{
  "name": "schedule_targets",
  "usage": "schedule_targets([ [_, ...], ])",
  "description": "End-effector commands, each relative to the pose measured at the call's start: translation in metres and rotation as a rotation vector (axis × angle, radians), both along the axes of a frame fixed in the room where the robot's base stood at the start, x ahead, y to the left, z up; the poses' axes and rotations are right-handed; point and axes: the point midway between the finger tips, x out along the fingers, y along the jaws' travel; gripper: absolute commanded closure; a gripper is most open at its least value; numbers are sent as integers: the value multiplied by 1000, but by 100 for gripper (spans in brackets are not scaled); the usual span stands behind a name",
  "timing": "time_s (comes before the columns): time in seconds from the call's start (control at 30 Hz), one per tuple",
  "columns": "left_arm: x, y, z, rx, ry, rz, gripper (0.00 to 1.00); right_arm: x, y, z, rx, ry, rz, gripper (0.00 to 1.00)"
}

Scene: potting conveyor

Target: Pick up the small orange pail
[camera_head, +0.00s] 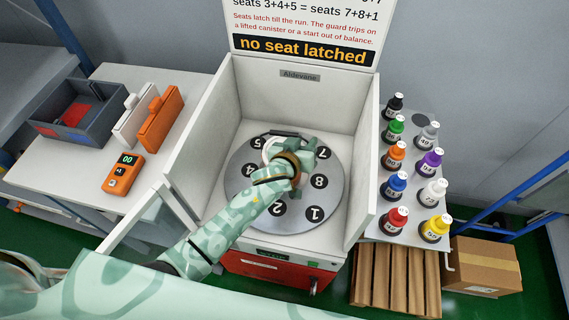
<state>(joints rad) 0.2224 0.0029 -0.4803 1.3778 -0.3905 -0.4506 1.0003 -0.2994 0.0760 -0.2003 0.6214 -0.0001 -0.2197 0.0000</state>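I cannot make out a small orange pail in the head view. My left gripper (305,153) reaches over the round numbered turntable (240,182) inside the white open-fronted machine. Its fingers point away from me, near the back of the disc by seats 5 and 7. A whitish round thing (270,146) shows at its left side, partly covered by the gripper. The wrist hides the middle of the disc, and I cannot tell whether the fingers are open or shut. My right gripper is not in view.
The left table has a grey bin (45,128), white (131,127) and orange (159,122) upright holders, and an orange meter (122,174). The right shelf holds several capped bottles, one of them orange (393,157). The machine's side walls (362,180) flank my arm. A sign (303,48) reads "no seat latched".

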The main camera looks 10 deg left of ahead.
Motion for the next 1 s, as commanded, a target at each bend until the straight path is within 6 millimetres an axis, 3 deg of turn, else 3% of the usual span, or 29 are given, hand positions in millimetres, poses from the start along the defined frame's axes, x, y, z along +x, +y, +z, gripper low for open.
schedule_targets([
  [0.27, 7, -2, -2, -1, 0, -1, 70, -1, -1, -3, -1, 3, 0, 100],
  [0.3, 7, -2, -2, -1, 0, -1, 73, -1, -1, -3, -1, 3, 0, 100],
  [0.4, 7, -2, -2, -1, 0, -1, 100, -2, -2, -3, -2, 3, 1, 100],
  [1.0, 6, -2, -3, 0, 1, -1, 100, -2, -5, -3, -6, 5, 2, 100],
])
